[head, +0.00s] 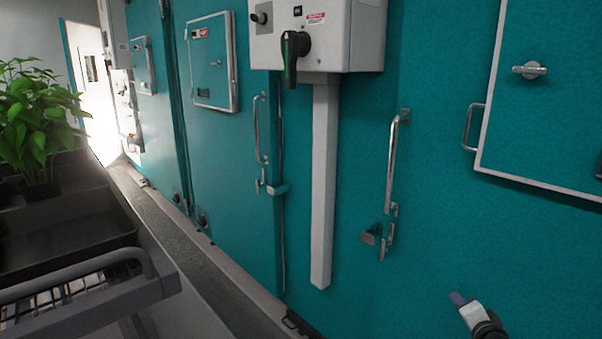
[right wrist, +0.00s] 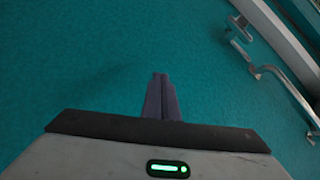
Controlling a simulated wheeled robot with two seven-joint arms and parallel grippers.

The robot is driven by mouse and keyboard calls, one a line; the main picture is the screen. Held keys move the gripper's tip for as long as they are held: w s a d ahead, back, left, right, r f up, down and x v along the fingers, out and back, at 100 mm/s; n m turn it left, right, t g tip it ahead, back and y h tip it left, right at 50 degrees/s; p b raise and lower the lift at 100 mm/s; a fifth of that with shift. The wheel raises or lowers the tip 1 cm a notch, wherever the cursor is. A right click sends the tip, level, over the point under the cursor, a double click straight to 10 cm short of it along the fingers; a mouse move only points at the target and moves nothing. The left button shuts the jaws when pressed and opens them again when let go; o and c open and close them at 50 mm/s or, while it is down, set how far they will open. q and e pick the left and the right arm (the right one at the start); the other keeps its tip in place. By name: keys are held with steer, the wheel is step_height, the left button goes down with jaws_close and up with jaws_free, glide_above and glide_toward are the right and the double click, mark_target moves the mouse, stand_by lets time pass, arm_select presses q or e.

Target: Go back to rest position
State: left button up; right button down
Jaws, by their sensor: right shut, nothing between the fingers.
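My right gripper (head: 458,299) shows at the lower right of the head view, in front of a teal chamber door (head: 440,230). In the right wrist view its two dark fingers (right wrist: 161,78) are together with nothing between them, and the teal surface fills the background. A metal door handle (right wrist: 285,85) is at the upper right of that view, apart from the fingers. My left gripper is not in view.
A dark cart (head: 90,300) with a black tray (head: 70,235) and a leafy green plant (head: 35,115) stands at the left. A long door handle (head: 392,160) and a grey control box (head: 330,45) stick out from the teal wall. A floor strip runs between cart and wall.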

steer(key=s+d+f+n+g+h, duration=0.2)
steer(key=s+d+f+n+g, duration=0.35)
steer(key=n, duration=0.75)
steer(key=s+a+f+n+y, duration=0.1)
steer(key=s+a+f+y, duration=0.1)
steer(key=s+a+f, duration=0.7)
steer(key=s+a+f+n+y, duration=0.1)
steer(key=s+a+f+y, duration=0.3)
steer(key=s+a, duration=1.2)
steer(key=s+a+r, duration=0.1)
steer(key=s+a, duration=0.1)
steer(key=s, duration=0.4)
steer(key=s+a+r, duration=0.2)
steer(key=s, duration=0.5)
steer(key=shift+a+m, duration=0.3)
steer(key=shift+a, duration=0.05)
steer(key=shift+g, duration=0.25)
